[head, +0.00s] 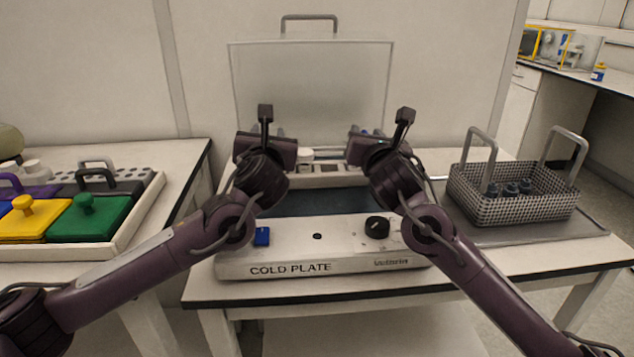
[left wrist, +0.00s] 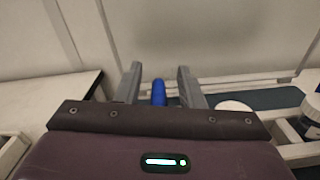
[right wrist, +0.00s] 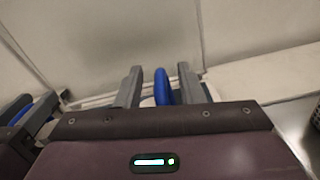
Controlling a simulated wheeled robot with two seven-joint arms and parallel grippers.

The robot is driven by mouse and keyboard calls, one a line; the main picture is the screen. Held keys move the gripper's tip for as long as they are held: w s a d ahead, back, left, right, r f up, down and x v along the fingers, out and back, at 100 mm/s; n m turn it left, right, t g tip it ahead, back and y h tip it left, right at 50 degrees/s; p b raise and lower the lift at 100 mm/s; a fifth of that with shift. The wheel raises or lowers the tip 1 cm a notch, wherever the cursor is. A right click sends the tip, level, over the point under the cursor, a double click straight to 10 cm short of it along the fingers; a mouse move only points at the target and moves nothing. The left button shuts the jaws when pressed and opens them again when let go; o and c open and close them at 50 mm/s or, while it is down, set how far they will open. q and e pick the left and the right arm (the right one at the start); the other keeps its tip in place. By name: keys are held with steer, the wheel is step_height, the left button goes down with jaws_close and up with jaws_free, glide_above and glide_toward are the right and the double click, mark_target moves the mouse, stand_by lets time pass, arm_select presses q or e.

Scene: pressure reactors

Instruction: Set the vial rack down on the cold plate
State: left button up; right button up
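The white vial rack (head: 330,181) shows between my two arms in the head view, at the back of the cold plate (head: 318,260). It holds pale-capped vials. The cold plate's dark surface (head: 320,204) shows in front of the rack; whether the rack touches it is hidden. My left gripper (head: 281,131) has a blue handle (left wrist: 159,93) between its fingers in the left wrist view, with gaps on both sides. My right gripper (head: 357,130) has another blue handle (right wrist: 162,88) between its spread fingers in the right wrist view. My arms partly cover the rack's ends.
An upright framed panel (head: 310,85) with a top handle stands behind the cold plate. A mesh basket (head: 515,208) with dark items stands on the right. A tray with green (head: 90,218) and yellow (head: 28,222) lids stands on the left bench. A black knob (head: 377,227) is on the plate's front.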

arm_select(q)
steer(key=s+d, duration=0.1)
steer(key=s, duration=1)
steer(key=shift+s+d, duration=0.2)
steer(key=shift+s, duration=0.2)
arm_select(e)
steer(key=s+d, duration=0.1)
steer(key=s, duration=1.1)
steer(key=shift+d, duration=0.25)
arm_select(q)
steer(key=shift+f, duration=0.1)
arm_select(e)
steer(key=shift+f, duration=0.15)
